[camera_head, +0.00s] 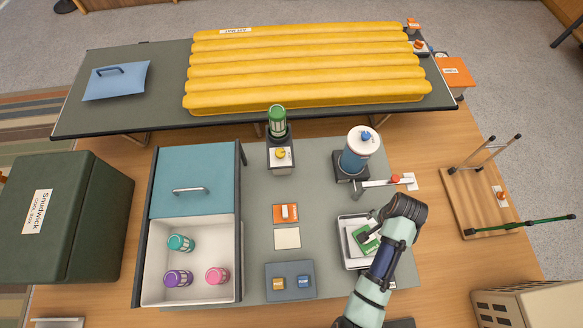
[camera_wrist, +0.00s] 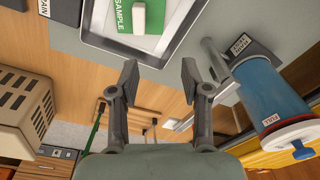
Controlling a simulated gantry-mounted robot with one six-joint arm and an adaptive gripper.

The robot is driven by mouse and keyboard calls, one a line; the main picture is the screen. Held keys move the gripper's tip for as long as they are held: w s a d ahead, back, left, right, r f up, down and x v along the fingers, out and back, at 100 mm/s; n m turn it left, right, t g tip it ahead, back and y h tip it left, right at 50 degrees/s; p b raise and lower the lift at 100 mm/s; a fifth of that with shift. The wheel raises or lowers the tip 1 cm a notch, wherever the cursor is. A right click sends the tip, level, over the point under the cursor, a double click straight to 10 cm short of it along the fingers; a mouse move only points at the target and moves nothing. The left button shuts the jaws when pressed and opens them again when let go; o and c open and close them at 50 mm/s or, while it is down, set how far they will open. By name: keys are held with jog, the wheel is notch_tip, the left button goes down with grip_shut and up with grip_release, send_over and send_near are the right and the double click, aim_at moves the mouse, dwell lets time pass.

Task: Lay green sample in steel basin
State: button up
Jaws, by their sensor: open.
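The green sample (camera_head: 366,238) lies in the steel basin (camera_head: 345,262) at the right of the grey mat, partly hidden by my arm. In the wrist view the green sample (camera_wrist: 137,14), marked SAMPLE and with a pale grip block on it, lies inside the basin, whose rim (camera_wrist: 125,50) shows at the top. My gripper (camera_wrist: 158,72) is open and empty, its two fingers apart. The fingertips are clear of the sample, by the basin's edge. In the head view my arm's wrist covers the basin's right side and the fingers are hidden.
A blue water tank (camera_head: 361,152) with a tap stands behind the basin. An orange sample (camera_head: 286,213) and a pale square (camera_head: 287,238) lie left of it. A white bin (camera_head: 160,262) holds several cups.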

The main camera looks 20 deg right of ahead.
jog(key=w+a+r+n+t+h, duration=0.2)
jog(key=w+a+r+n+t, duration=0.3)
jog(key=w+a+r, duration=0.6)
jog(key=a+r+n+t+y, duration=0.1)
jog(key=a+r+n+t, duration=0.2)
jog(key=a+r, duration=0.7)
jog(key=w+a+r+n+t+y, duration=0.1)
jog(key=a+r+n+t, duration=0.3)
jog(key=a+r, duration=0.7)
jog(key=n, duration=0.2)
jog(key=shift+n+y, duration=0.3)
jog(key=shift+y, duration=0.1)
jog(key=shift+w+r, duration=0.1)
